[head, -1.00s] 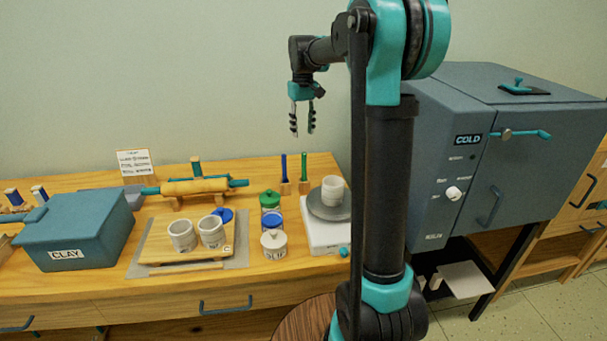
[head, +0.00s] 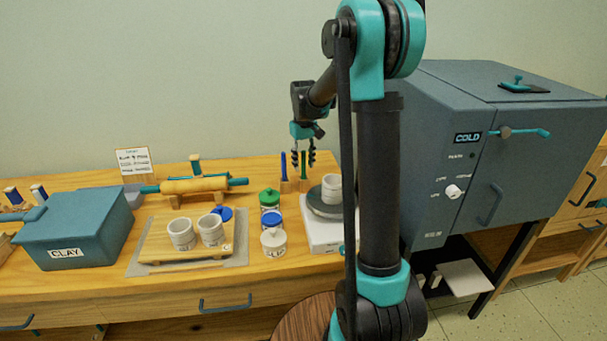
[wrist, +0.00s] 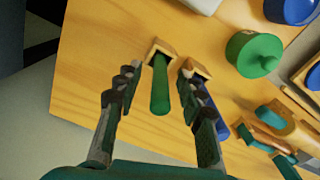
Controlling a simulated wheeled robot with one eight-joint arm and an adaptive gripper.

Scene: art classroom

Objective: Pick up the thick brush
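Two upright brushes stand in small wooden holders at the back of the table. One has a green handle (head: 303,167) and the other, to its left, a blue handle (head: 283,166). I cannot tell surely which is the thick brush; the green handle looks thicker in the wrist view (wrist: 160,88). My gripper (head: 303,158) points down at the green-handled brush. In the wrist view my gripper (wrist: 158,74) is open, with the green handle between its fingers and no clear contact. The blue handle (wrist: 208,100) is partly hidden behind the right finger.
A scale (head: 320,234) with a cup (head: 331,187) stands to the right of the brushes. A green-lidded jar (head: 269,198) and other jars stand in front. A rolling pin (head: 195,185) lies to the left. The wall is close behind.

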